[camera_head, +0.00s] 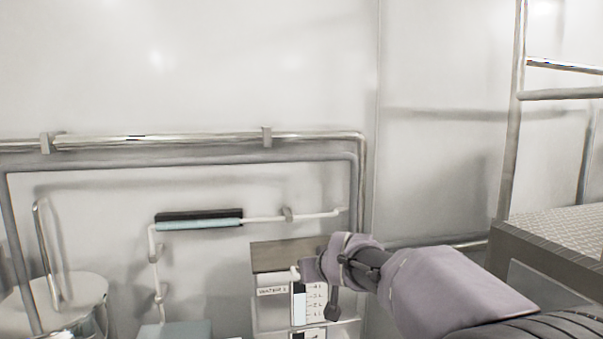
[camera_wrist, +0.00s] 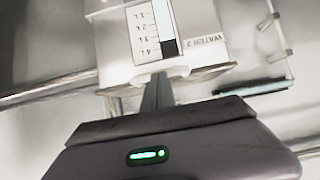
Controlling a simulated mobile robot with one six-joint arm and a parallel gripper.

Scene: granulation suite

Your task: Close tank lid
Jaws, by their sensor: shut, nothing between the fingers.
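A white tank labelled "WATER 2" with a level scale (camera_head: 299,305) stands low in the middle of the head view, partly behind my arm. A flat brown-grey panel (camera_head: 287,255) shows at its top; I cannot tell whether this is the lid or how it is tilted. In the wrist view the tank (camera_wrist: 195,22) appears upside down at the top, its scale and label facing me. My gripper (camera_wrist: 157,88) is shut and empty, its fingers pointing at the tank's white edge. Whether they touch it is unclear. In the head view my wrist covers the tank's right side.
A round metal vessel (camera_head: 70,300) with a tall handle stands at the lower left. Pipes (camera_head: 200,140) run along the pale wall. A thin white pipe (camera_head: 262,218) passes near a black and light-blue bar (camera_head: 198,219). A metal step platform (camera_head: 550,235) with rails is at right.

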